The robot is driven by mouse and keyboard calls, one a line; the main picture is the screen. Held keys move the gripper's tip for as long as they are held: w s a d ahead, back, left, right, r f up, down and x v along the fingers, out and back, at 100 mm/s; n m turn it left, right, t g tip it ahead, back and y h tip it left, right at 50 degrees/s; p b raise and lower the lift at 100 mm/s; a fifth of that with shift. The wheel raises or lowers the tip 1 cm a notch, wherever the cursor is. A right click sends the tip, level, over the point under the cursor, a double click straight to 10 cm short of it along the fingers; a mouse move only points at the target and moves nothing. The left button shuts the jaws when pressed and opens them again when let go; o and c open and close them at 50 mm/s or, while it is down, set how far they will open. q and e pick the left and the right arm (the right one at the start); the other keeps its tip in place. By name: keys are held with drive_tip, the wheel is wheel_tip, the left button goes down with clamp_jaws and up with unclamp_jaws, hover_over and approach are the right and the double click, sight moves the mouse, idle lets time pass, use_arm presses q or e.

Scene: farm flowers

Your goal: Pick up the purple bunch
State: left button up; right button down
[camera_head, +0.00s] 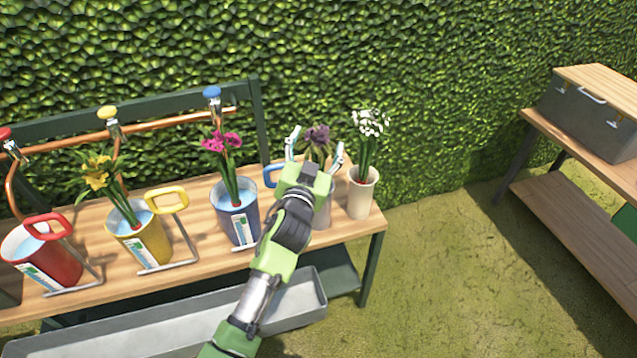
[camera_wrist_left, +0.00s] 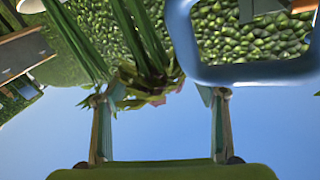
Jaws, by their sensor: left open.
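The purple bunch (camera_head: 318,136) stands upright in a pale vase (camera_head: 323,212) on the wooden bench, its lower part hidden behind my arm. My left gripper (camera_head: 315,145) is open, with one finger on each side of the purple bunch in the head view. In the left wrist view, green stems and leaves (camera_wrist_left: 145,45) hang between and beyond the open fingers (camera_wrist_left: 160,98). I cannot tell whether the fingers touch the bunch. My right gripper is not in view.
A blue bucket (camera_head: 237,222) with pink flowers stands left of the gripper; a blue handle (camera_wrist_left: 245,72) is close in the wrist view. A white vase (camera_head: 360,195) with white flowers is close on the right. Yellow (camera_head: 140,240) and red (camera_head: 45,258) buckets stand further left.

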use_arm(q)
drive_tip(key=shift+w+d+f+b, duration=0.1)
drive_tip(key=shift+w+b, duration=0.05)
drive_tip(key=shift+w, duration=0.4)
drive_tip(key=shift+w+d+b, duration=0.1)
drive_tip(key=shift+w+b, duration=0.05)
drive_tip(key=shift+w, duration=0.4)
drive_tip(key=c, duration=1.9)
drive_tip(key=shift+o, duration=0.2)
drive_tip(key=shift+r, duration=0.65)
wheel_tip(320, 180, up, 17)
drive_tip(key=p, duration=0.1)
